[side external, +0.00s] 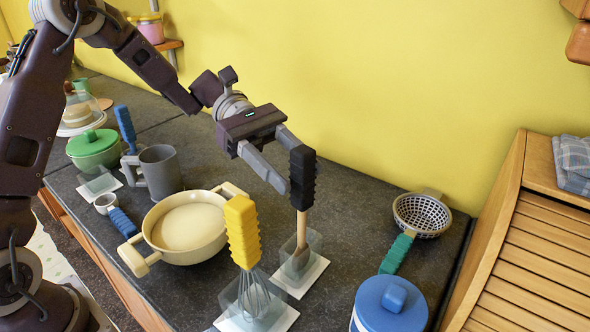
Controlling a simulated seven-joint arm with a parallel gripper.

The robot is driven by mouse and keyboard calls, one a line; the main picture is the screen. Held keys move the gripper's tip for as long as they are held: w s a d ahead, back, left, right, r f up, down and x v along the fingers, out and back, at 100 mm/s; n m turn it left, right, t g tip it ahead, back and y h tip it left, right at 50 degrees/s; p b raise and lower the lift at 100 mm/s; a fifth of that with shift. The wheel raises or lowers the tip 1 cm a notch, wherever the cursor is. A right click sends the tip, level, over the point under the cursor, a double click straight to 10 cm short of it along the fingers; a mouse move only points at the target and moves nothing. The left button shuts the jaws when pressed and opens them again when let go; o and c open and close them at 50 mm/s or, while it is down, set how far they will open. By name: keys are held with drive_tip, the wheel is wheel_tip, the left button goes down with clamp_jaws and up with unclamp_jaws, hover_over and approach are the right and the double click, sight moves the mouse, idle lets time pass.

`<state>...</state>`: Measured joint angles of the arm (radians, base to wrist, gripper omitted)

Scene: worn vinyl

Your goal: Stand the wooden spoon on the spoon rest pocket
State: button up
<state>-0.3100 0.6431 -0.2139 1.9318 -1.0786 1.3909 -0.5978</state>
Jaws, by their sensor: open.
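The wooden spoon (302,228) stands upright, head down, with a thick black ridged grip (302,180) at its top. Its lower end is inside a clear pocket on a white base, the spoon rest pocket (313,274). My gripper (295,172) is open beside the black grip. One finger is to the left of the grip and the other runs partly behind it. I cannot tell whether either finger touches it.
A whisk with a yellow grip (242,232) stands in another clear pocket in front. A cream pan (190,226) and grey mug (160,172) are left. A colander (422,214) and blue-lidded canister (390,304) are right. A wooden slatted box (530,240) bounds the right.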

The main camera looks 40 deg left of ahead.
drive_tip(key=v, duration=0.7)
idle(1.2)
drive_tip(key=v, duration=0.7)
drive_tip(key=shift+a, duration=0.1)
drive_tip(key=s+d+r+m+y, duration=0.1)
drive_tip(key=s+d+m+y, duration=0.25)
drive_tip(key=s, duration=0.25)
drive_tip(key=s+a+f+m+t+y, duration=0.1)
drive_tip(key=s+m+t+y, duration=0.3)
drive_tip(key=s, duration=0.5)
drive_tip(key=s+a+f+m+t+y, duration=0.2)
drive_tip(key=s+m+t+y, duration=0.2)
drive_tip(key=s+m+y, duration=0.3)
drive_tip(key=s+m, duration=0.1)
drive_tip(key=s, duration=0.1)
drive_tip(key=shift+s+f, duration=0.25)
drive_tip(key=shift+s, duration=0.05)
